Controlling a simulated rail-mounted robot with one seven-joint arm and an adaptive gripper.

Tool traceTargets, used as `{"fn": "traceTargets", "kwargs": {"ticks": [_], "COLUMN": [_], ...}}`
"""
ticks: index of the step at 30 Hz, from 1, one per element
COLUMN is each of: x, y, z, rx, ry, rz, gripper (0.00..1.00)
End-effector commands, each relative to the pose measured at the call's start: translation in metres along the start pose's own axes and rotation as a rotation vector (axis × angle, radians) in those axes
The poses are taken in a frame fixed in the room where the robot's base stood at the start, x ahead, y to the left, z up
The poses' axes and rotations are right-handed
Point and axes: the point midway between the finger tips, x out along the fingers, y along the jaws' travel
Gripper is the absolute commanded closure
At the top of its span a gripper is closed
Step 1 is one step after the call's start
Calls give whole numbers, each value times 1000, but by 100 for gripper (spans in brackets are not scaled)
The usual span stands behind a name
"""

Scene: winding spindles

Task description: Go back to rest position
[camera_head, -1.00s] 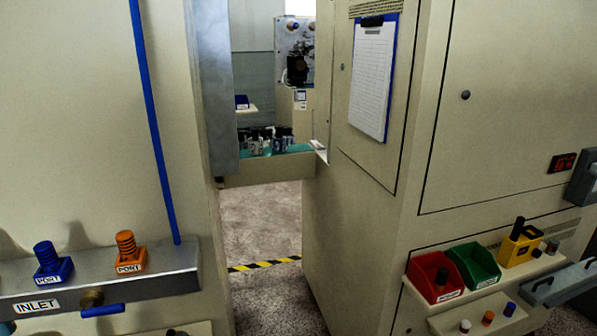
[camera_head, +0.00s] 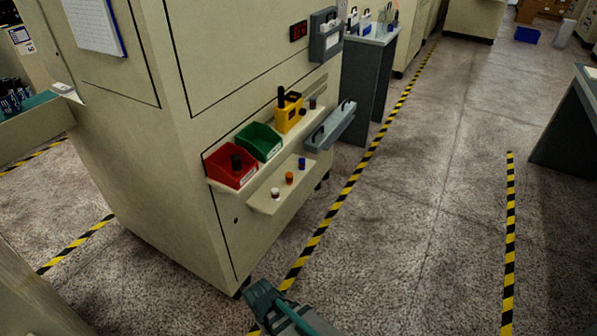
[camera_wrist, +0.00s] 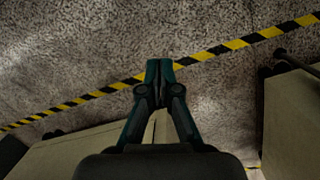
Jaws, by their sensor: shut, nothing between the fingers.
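My gripper (camera_wrist: 159,70) shows in the wrist view with its two dark teal fingers together and nothing between them. It points at the speckled floor beside a yellow-and-black striped line. In the head view a teal and grey part of my arm (camera_head: 285,310) shows at the bottom edge, in front of the beige machine cabinet (camera_head: 190,190). The fingertips cannot be made out there.
On the cabinet's side are a red bin (camera_head: 231,178), a green bin (camera_head: 262,152), a yellow holder (camera_head: 288,112) and a lower shelf (camera_head: 267,207) with small spools. A grey table (camera_head: 372,75) stands behind. The striped aisle on the right is clear floor.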

Motion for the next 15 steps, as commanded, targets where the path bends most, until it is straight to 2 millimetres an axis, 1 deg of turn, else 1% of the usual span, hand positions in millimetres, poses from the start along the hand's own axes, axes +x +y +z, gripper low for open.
{"fn": "traceTargets", "kwargs": {"ticks": [1, 3, 5, 6, 8, 10, 15], "x": [17, 36, 53, 63, 77, 93, 126], "y": [16, 32, 44, 52, 60, 69, 80], "z": [18, 40, 59, 73, 93, 118, 177], "rx": [46, 104, 155, 189, 239, 298, 434], "ry": [-37, -80, -117, -141, -177, -220, -316], "rz": [-18, -42, -64, -79, -103, -129, -196], "gripper": [100, 100, 100, 100, 100, 100, 100]}}
